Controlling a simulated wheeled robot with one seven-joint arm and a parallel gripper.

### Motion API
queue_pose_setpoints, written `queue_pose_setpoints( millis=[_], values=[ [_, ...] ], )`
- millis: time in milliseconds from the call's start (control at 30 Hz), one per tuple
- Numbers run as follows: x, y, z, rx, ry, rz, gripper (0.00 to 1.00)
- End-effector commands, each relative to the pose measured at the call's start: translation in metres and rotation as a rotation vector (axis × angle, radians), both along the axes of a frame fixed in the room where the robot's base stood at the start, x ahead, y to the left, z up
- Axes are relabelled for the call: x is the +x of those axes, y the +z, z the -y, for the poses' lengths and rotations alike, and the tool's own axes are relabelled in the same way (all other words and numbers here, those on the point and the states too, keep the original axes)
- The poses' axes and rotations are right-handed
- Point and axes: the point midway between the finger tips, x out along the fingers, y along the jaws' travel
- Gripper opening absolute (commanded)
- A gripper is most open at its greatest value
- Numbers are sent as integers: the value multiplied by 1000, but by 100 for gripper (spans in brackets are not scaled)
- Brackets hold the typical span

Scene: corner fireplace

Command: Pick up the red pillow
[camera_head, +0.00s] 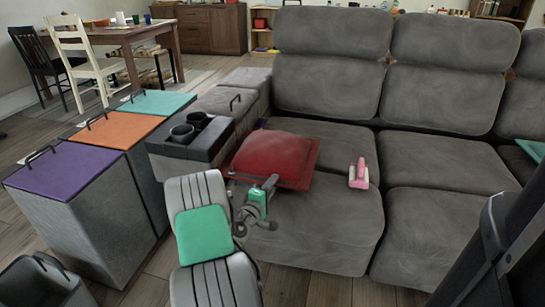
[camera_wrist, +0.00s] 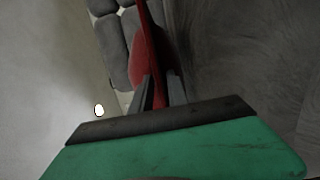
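The red pillow (camera_head: 272,157) lies on the left seat of the grey sofa, beside the cup-holder armrest. My gripper (camera_head: 270,184) is at its front edge in the head view. In the wrist view the red pillow (camera_wrist: 144,45) is seen edge-on, and its red edge runs between the two close-set dark fingers of my gripper (camera_wrist: 161,80). The fingers look shut on this edge, though the contact itself is partly hidden. The pillow appears to rest on or just above the seat; I cannot tell which.
A pink-and-white object (camera_head: 359,174) lies on the sofa seat right of the pillow. The armrest with two dark cup holders (camera_head: 190,143) stands close on the left. Grey bins with purple (camera_head: 66,168), orange and teal lids stand further left. A dining table (camera_head: 125,32) is behind.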

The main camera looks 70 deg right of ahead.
Motion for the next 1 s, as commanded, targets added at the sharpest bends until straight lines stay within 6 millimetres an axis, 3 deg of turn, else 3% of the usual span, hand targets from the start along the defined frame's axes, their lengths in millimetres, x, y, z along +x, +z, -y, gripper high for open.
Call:
queue_pose_setpoints(
  millis=[233, 1000],
  values=[
    [0, 0, 0, 0, 0, 0, 0],
    [0, 0, 0, 0, 0, 1, 0]
  ],
)
